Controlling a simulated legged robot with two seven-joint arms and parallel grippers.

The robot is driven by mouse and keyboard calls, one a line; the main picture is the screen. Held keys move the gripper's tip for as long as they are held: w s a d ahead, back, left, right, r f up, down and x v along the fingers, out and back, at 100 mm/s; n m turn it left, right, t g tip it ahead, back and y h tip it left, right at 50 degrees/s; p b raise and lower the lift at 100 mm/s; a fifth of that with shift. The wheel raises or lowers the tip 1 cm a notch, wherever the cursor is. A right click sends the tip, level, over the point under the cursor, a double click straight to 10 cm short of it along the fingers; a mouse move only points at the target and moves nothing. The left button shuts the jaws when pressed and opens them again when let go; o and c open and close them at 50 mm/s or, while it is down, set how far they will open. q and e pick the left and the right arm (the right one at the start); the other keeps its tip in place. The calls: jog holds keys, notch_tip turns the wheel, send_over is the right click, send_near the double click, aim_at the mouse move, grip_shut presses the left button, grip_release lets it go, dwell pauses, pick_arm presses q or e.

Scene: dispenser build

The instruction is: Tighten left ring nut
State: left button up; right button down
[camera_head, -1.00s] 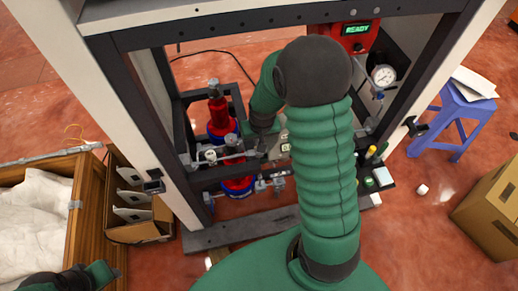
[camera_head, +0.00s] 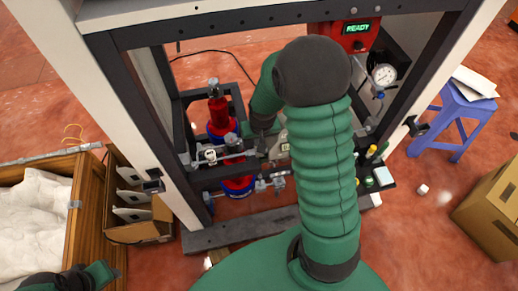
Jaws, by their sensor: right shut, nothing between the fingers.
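The dispenser's red cylinders with blue bases stand inside the dark frame; the rear red cylinder (camera_head: 217,110) has a grey fitting on top, and the front red cylinder (camera_head: 238,160) is partly covered by metal pipework. A pale round fitting (camera_head: 210,155) sits at the left end of a grey pipe; I cannot tell whether it is the left ring nut. My right gripper (camera_head: 252,133) is shut and empty, just right of the red cylinders and above the pipework. Its fingers are small and dark here. Only part of my left arm shows at the lower left corner.
A red box with a READY display (camera_head: 356,29) and a pressure gauge (camera_head: 383,75) are at the upper right. A purple stool (camera_head: 452,118) and cardboard box (camera_head: 490,212) stand right of the frame. A wooden crate (camera_head: 88,215) stands at the left.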

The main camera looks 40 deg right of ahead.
jog(key=shift+f, duration=0.4)
jog(key=shift+s+a+r, duration=0.1)
jog(key=shift+s, duration=0.05)
jog(key=shift+s+a+f+p, duration=0.25)
jog(key=shift+s+a+p, duration=0.1)
jog(key=shift+s+p, duration=0.25)
dwell(1.9)
jog(key=shift+r+p, duration=0.6)
jog(key=shift+r, duration=0.1)
jog(key=shift+w+d, duration=0.1)
jog(key=shift+w+d+f, duration=0.1)
jog(key=shift+w+d, duration=0.3)
jog(key=shift+w, duration=0.3)
